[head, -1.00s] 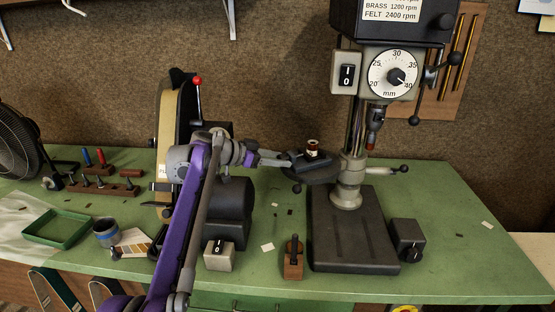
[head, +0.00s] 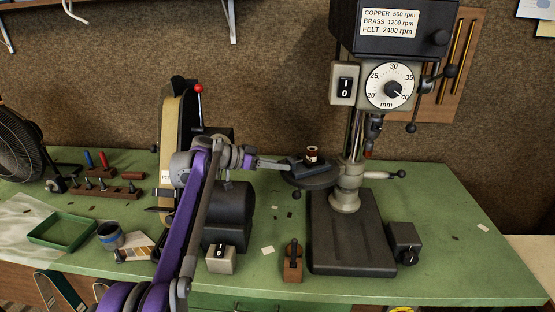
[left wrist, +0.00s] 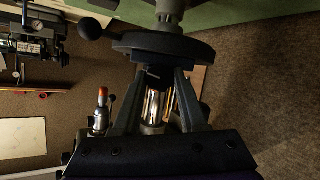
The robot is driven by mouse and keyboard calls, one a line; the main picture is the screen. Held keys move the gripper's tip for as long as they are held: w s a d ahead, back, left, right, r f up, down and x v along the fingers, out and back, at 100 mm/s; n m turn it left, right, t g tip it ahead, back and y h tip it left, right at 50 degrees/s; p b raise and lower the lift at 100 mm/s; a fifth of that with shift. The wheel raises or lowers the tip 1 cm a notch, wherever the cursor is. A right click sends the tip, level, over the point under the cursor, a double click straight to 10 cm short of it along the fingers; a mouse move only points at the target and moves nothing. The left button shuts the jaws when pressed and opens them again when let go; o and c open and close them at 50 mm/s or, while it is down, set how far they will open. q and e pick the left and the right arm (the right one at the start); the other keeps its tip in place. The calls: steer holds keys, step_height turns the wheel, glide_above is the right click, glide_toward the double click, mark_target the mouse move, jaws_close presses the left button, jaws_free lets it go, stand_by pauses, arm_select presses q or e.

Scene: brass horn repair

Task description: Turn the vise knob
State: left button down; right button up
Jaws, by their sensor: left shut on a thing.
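The small dark vise (head: 312,166) sits on the round table (head: 322,181) of the drill press. A brass piece with a dark top (head: 312,155) stands upright at the vise. My left gripper (head: 288,166) reaches the vise from the left. In the left wrist view, my left gripper's fingers (left wrist: 157,74) are shut on the small dark vise knob (left wrist: 154,73), which they largely hide. The round table (left wrist: 160,46) is just beyond, at the top of that view, and the shiny brass piece (left wrist: 154,104) shows between the fingers. My right gripper is not in view.
The drill press column (head: 348,190) and the drill chuck (head: 374,128) stand close to the right of the vise. A black ball handle (head: 297,195) hangs below the round table. The belt grinder (head: 178,130) is behind my left arm.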

arm_select(q)
steer(key=shift+w+a+n+g+h+p, duration=0.1)
steer(key=shift+n+g+h+p, duration=0.25)
steer(key=shift+n+p, duration=0.3)
steer(key=shift+w+n+g+h+p, duration=0.1)
steer(key=shift+n+g+h+p, duration=0.25)
steer(key=shift+n, duration=0.4)
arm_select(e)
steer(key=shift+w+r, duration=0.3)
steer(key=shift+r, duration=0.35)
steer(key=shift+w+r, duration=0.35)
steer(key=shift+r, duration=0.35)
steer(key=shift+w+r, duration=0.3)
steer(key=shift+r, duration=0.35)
arm_select(q)
steer(key=shift+c, duration=2.3)
jaws_free()
steer(key=shift+s, duration=0.1)
steer(key=v, duration=1)
steer(key=shift+s+a+r, duration=0.1)
steer(key=shift+a+r, duration=0.15)
steer(key=shift+a, duration=0.1)
